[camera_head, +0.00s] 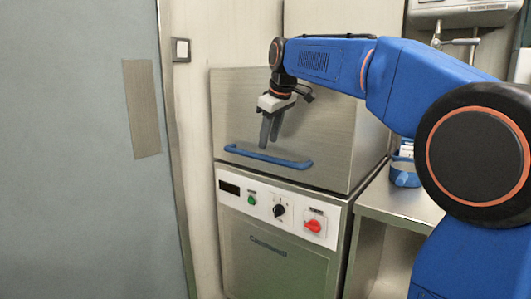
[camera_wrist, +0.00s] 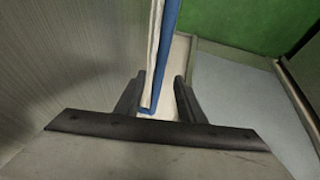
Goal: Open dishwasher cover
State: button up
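The dishwasher cover (camera_head: 325,130) is a grey metal hood, down against the machine's lower body. Its blue bar handle (camera_head: 268,157) runs along the lower front edge. My gripper (camera_head: 270,138) points down in front of the cover, with its fingertips close above the handle. In the wrist view my gripper (camera_wrist: 158,95) has its two dark fingers apart. The blue handle (camera_wrist: 167,40) runs up the picture there, its near end showing between the fingers. I cannot tell whether they touch it; nothing is visibly gripped.
The control panel (camera_head: 270,208) with a green button, black knob and red switch sits below the handle. A grey-blue door-like panel (camera_head: 80,180) fills the left.

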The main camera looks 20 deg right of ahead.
aim_at(265, 156)
jog(key=shift+x, duration=3.05)
grip_shut()
